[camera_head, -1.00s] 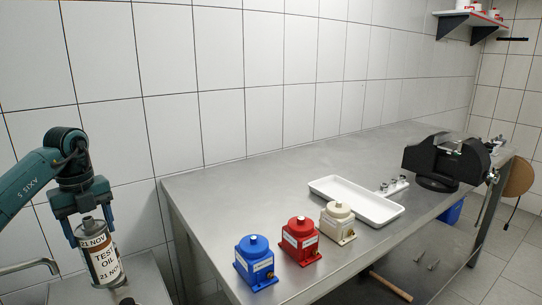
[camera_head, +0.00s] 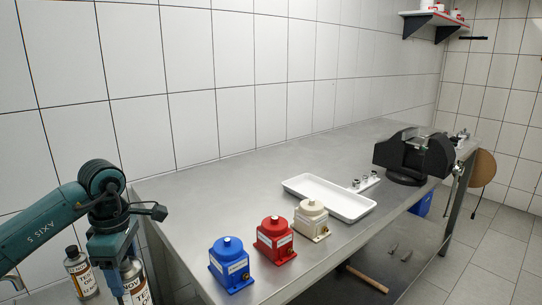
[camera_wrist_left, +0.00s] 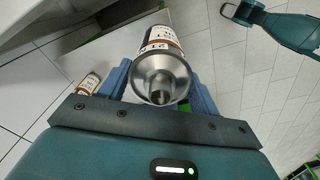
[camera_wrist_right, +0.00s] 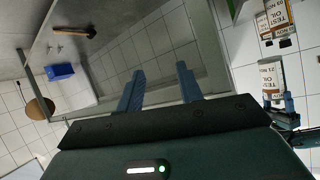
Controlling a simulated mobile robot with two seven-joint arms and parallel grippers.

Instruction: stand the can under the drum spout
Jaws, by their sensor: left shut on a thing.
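My left gripper (camera_head: 122,268) is shut on a can with a white and brown label (camera_head: 138,283), at the lower left of the head view. The can's metal neck faces the camera in the left wrist view (camera_wrist_left: 160,75), between the blue fingers. A second similar can (camera_head: 80,272) stands just left of it, apart from the gripper; it also shows in the left wrist view (camera_wrist_left: 88,83). My right gripper (camera_wrist_right: 160,85) is open and empty.
A steel bench (camera_head: 200,195) fills the middle. It carries blue (camera_head: 231,267), red (camera_head: 275,242) and cream (camera_head: 311,220) pumps, a white tray (camera_head: 330,200) and a black vise (camera_head: 412,155). A hammer (camera_head: 367,279) lies below on the lower shelf.

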